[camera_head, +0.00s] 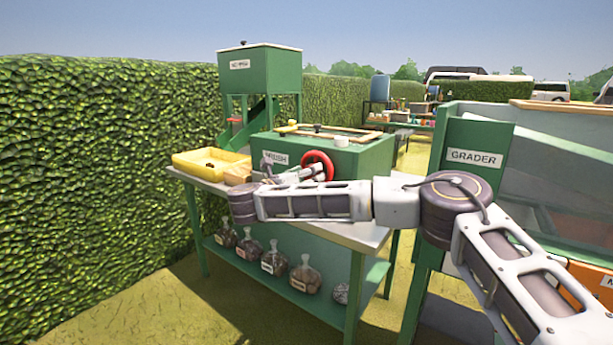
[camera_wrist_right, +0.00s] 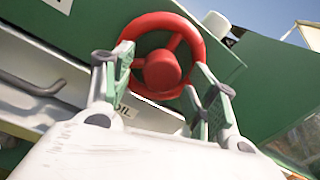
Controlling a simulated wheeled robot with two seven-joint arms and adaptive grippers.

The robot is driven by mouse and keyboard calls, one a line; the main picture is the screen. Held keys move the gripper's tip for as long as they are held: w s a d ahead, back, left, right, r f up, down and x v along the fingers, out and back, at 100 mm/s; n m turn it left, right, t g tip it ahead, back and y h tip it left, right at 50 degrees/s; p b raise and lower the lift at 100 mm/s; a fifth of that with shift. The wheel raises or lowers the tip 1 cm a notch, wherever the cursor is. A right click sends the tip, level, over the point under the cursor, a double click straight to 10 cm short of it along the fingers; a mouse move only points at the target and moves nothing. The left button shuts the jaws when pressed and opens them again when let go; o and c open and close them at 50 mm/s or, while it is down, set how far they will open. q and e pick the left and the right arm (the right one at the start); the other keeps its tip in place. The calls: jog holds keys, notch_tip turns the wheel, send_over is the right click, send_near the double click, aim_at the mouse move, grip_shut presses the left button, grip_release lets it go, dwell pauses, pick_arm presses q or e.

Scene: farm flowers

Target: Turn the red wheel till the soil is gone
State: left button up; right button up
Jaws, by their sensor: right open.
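The red wheel (camera_head: 317,165) is on the front of a green box (camera_head: 356,160) with a white label, on the metal table. In the right wrist view the red wheel (camera_wrist_right: 163,58) fills the upper middle, with its hub and spokes facing me. My right gripper (camera_wrist_right: 155,75) is open, with one finger at each side of the wheel's lower part; I cannot tell whether they touch the rim. In the head view my right arm reaches in from the right and its gripper (camera_head: 300,172) is at the wheel. Soil inside the box cannot be seen. My left gripper is not in view.
A yellow tray (camera_head: 210,163) sits at the table's left end, below a green hopper (camera_head: 260,70) with a chute. Several bottles (camera_head: 274,259) stand on the lower shelf. A green grader (camera_head: 474,158) stands at the right. A hedge (camera_head: 100,170) borders the left.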

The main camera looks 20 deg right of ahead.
jog(key=v, duration=1.2)
dwell(1.0)
jog(key=shift+d+r, duration=0.1)
dwell(0.4)
